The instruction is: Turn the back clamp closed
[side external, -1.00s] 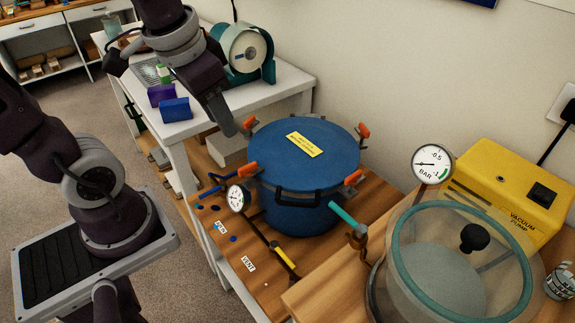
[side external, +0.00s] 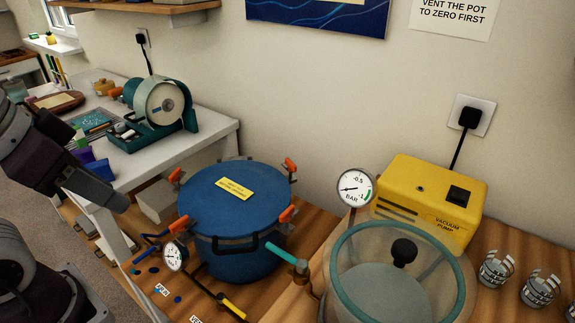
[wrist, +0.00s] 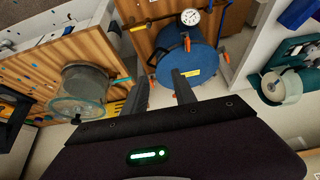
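The blue pressure pot (side external: 222,205) stands on the wooden bench with its lid on. Orange-handled clamps sit around its rim: back left (side external: 176,175), back right (side external: 290,165), front left (side external: 178,223) and front right (side external: 287,214). Their handles stick up or outward; I cannot tell which is the back clamp or whether any is tight. My gripper (side external: 120,202) is left of the pot, apart from it. In the wrist view its two fingers (wrist: 162,82) are spread with nothing between them, and the pot (wrist: 178,52) lies beyond the tips.
A pressure gauge (side external: 174,257), a teal-handled valve (side external: 284,253) and a yellow-handled valve (side external: 231,306) crowd the pot's front. A glass-walled vacuum chamber (side external: 343,262) and yellow pump (side external: 427,205) stand to the right.

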